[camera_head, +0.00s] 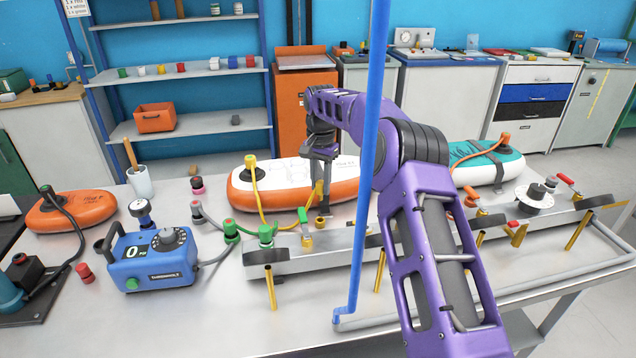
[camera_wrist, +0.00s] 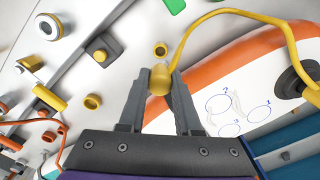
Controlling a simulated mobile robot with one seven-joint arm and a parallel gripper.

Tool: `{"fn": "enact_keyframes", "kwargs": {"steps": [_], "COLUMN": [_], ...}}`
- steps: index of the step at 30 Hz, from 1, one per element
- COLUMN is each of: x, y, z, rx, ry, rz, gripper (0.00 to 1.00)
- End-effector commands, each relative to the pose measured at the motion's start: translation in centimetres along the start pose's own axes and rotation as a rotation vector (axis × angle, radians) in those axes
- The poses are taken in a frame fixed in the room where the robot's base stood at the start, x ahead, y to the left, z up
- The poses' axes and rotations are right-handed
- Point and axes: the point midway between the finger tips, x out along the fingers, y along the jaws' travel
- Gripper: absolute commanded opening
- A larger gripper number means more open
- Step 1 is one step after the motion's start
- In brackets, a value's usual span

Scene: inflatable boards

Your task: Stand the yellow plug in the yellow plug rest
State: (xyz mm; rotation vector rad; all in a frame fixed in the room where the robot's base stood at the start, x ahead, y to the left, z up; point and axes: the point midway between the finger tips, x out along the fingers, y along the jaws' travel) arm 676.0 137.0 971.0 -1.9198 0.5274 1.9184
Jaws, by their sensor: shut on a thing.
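My gripper (camera_wrist: 160,78) is shut on the yellow plug (camera_wrist: 159,82), which sits between the fingertips with its yellow hose curving away to the right. In the head view my gripper (camera_head: 322,212) points down in front of the white and orange board, and the yellow hose (camera_head: 319,188) rises beside it. A small yellow cup (camera_wrist: 160,49) with a round opening lies just beyond the plug, apart from it. Another yellow cup (camera_wrist: 92,101) stands to its left. I cannot tell for certain which is the yellow plug rest.
A grey metal rail (camera_head: 345,250) with valves and coloured handles runs in front of my gripper. The white and orange board (camera_head: 290,197) lies behind it. A blue pump (camera_head: 152,260) stands at left. A blue post (camera_head: 369,150) partly blocks the head view of my arm.

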Motion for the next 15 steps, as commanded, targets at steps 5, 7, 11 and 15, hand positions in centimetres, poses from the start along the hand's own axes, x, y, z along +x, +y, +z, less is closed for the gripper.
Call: {"fn": "enact_keyframes", "kwargs": {"steps": [5, 7, 11, 15], "x": [-0.1, -0.2, 0.0, 1.4], "y": [0.0, -0.1, 0.0, 0.0], "z": [0.1, 0.1, 0.1, 0.1], "rx": [-0.002, -0.002, -0.002, -0.002], "ry": [0.0, -0.001, -0.002, -0.001], "rz": [0.0, 0.0, 0.001, 0.001], "gripper": [0.0, 0.0, 0.0, 0.0]}}
